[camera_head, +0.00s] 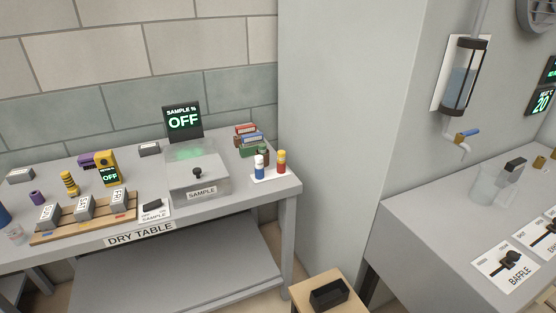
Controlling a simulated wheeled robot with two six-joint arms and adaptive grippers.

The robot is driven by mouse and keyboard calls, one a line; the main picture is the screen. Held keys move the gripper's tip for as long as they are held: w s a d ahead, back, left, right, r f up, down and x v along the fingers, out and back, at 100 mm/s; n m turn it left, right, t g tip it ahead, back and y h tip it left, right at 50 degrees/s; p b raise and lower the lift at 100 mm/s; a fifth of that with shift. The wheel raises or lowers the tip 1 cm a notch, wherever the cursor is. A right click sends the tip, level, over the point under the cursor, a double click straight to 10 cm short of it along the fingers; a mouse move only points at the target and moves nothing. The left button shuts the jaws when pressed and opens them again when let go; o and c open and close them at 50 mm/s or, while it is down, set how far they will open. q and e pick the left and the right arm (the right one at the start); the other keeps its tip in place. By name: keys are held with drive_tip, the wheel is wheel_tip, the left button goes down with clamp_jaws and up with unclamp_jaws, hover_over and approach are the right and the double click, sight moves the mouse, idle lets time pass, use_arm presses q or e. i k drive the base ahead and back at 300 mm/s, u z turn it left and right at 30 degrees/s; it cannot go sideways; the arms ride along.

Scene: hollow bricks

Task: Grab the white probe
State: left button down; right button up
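I cannot pick out a white probe with certainty. A small white-and-blue upright piece (259,167) stands on a white card at the right end of the dry table (245,200). A red-and-yellow piece (281,162) stands beside it on the same card. A yellow handheld meter (106,167) reading OFF stands at the left of the table, with a yellow coiled piece (69,183) to its left. Neither of my grippers shows in the head view.
A wooden rack (85,227) with several grey blocks lies along the table's front. A grey SAMPLE box (198,181) stands mid-table before an OFF display (183,119). A wooden stool (345,303) with a black tray stands between this table and the right bench (420,220).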

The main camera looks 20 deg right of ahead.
sight(259, 160)
drive_tip(key=k, duration=0.45)
drive_tip(key=u, duration=0.65)
drive_tip(key=i, duration=1.55)
drive_tip(key=z, duration=2.4)
